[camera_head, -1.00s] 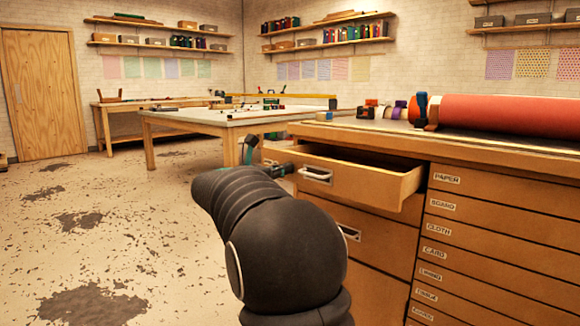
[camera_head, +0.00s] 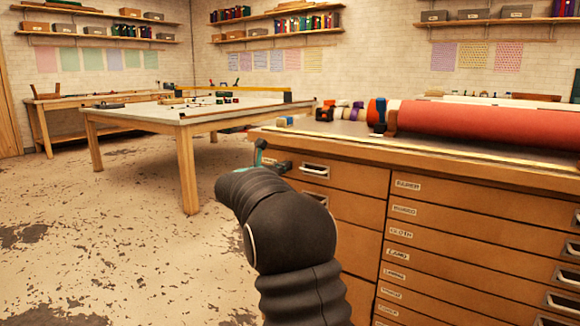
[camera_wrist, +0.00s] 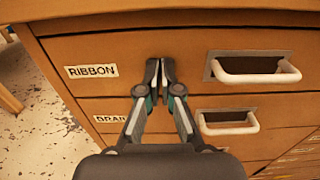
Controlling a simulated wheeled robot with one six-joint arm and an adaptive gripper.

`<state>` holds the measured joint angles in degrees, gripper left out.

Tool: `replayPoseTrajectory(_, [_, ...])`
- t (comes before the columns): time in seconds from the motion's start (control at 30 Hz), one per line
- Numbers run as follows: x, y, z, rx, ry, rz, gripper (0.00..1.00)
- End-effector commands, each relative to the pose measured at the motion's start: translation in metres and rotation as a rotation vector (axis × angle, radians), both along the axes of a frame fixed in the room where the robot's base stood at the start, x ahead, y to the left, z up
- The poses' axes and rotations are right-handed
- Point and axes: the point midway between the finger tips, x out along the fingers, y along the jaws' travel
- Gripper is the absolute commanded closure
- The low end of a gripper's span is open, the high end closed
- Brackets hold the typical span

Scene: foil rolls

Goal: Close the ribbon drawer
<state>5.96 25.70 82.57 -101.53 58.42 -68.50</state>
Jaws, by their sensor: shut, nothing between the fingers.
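The ribbon drawer (camera_head: 350,200) is the top drawer at the left of the wooden cabinet, and its front looks flush with the cabinet. In the wrist view its front (camera_wrist: 120,48) carries a RIBBON label (camera_wrist: 91,71) at the left and a white handle (camera_wrist: 262,78) at the right. My gripper (camera_wrist: 160,66) is shut and empty. Its fingertips are at the drawer front between label and handle; whether they touch it I cannot tell. In the head view my gripper (camera_head: 270,162) is partly hidden behind my black arm.
A second drawer (camera_wrist: 180,105) lies below, its label partly covered by my finger. A bank of labelled drawers (camera_head: 470,240) stands to the right. A red roll (camera_head: 480,122) lies on the cabinet top. A work table (camera_head: 185,115) stands behind left, with open floor (camera_head: 120,220) in front.

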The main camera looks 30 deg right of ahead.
Motion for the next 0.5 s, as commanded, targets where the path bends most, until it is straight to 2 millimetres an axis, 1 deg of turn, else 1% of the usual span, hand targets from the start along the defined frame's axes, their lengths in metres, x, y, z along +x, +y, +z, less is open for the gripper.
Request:
replayPoseTrajectory(0.37, [-0.0010, -0.0080, 0.0029, -0.004, -0.002, -0.006, 1.00])
replayPoseTrajectory(0.5, [-0.0035, -0.0033, 0.0032, -0.005, -0.004, -0.007, 1.00])
